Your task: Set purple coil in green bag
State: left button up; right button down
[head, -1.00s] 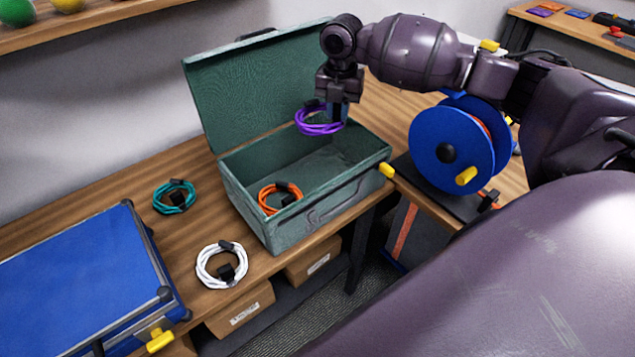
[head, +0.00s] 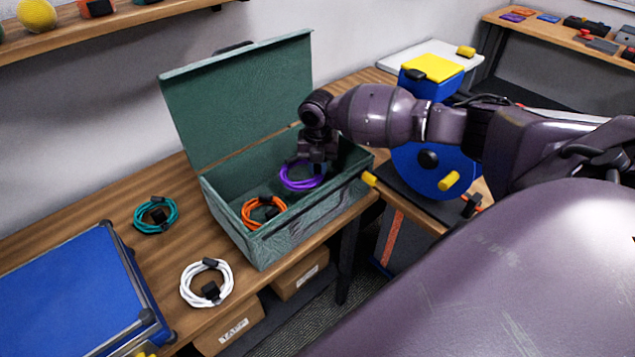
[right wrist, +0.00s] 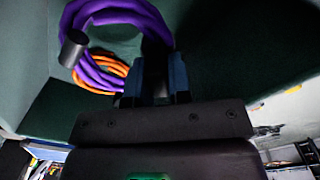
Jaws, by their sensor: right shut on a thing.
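The purple coil (head: 300,177) is inside the open green bag (head: 222,207), a box-like case with its lid standing up at the back. My right gripper (head: 318,166) is lowered into the bag and shut on the coil. In the right wrist view the purple coil (right wrist: 92,62) hangs at the fingertips (right wrist: 162,80). An orange coil (head: 262,213) lies in the bag to the left of the purple one. I cannot tell whether the purple coil touches the bag's floor. My left gripper is not in view.
A teal coil (head: 155,215) and a white coil (head: 206,283) lie on the wooden table left of the bag. A blue case (head: 70,295) lies at the lower left. A blue reel (head: 430,165) stands right of the bag. A shelf (head: 120,18) runs above.

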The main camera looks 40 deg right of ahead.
aim_at(318, 183)
jog(key=shift+f, duration=1.3)
notch_tip(318, 183, down, 3)
jog(key=shift+f, duration=0.35)
jog(key=shift+f, duration=0.15)
jog(key=c, duration=1.1)
grip_release()
jog(key=shift+o, duration=0.2)
